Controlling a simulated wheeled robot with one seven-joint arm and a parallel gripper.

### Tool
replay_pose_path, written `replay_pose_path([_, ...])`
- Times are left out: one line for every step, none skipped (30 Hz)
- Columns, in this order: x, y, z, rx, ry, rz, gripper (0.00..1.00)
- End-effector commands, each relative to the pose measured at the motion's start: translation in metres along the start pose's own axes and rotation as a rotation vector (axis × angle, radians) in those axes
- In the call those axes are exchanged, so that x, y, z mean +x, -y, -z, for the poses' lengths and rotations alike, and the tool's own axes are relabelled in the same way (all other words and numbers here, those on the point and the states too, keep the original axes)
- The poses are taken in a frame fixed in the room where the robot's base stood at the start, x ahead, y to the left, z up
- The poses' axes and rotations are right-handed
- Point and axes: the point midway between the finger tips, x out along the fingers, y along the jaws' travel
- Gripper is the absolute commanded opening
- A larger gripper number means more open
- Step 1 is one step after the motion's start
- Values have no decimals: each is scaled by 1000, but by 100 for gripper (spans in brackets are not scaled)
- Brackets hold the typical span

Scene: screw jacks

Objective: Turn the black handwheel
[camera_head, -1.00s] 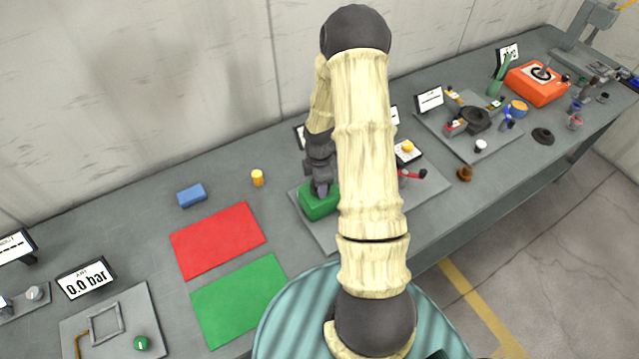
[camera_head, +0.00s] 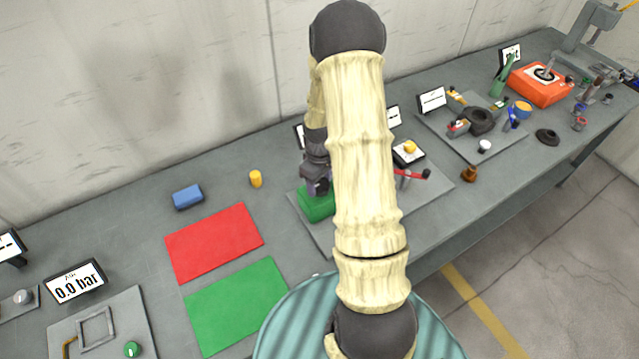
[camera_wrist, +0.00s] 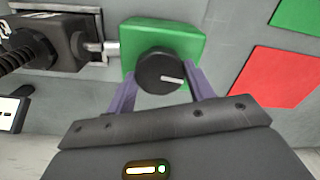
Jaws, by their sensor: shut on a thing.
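The black handwheel (camera_wrist: 160,71) is a round knob with a white mark, set on a green box (camera_wrist: 190,43). In the wrist view the mark points right. My gripper (camera_wrist: 161,84) has its two purple-grey fingers on either side of the knob and is shut on it. In the head view my gripper (camera_head: 318,190) is over the green box (camera_head: 318,208), and the handwheel is hidden behind it.
A black cylindrical part (camera_wrist: 48,42) with a metal rod sits beside the green box in the wrist view. A red mat (camera_head: 214,241) and a green mat (camera_head: 236,303) lie left of the fixture. A blue block (camera_head: 187,196) and yellow cylinder (camera_head: 255,178) stand behind them.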

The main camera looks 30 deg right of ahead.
Motion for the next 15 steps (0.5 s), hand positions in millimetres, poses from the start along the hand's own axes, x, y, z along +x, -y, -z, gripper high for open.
replay_pose_path([0,0,2,42,-5,-3,30])
replay_pose_path([0,-1,2,70,-4,-3,30])
replay_pose_path([0,-1,2,108,-4,-3,30])
replay_pose_path([0,-1,1,138,-4,-3,30])
replay_pose_path([0,-1,2,165,-4,-3,30])
replay_pose_path([0,-1,2,202,-4,-3,30])
replay_pose_path([0,0,2,232,-5,-3,30])
replay_pose_path([0,-1,2,259,-5,-3,30])
replay_pose_path([0,-1,2,298,-5,-3,30])
replay_pose_path([0,-1,2,328,-5,-3,30])
replay_pose_path([0,-1,2,355,-5,-3,30])
replay_pose_path([0,-1,2,392,-5,-3,30])
replay_pose_path([0,-1,2,422,-5,-2,30])
replay_pose_path([0,-1,2,449,-5,-3,30])
replay_pose_path([0,-1,2,487,-5,-3,30])
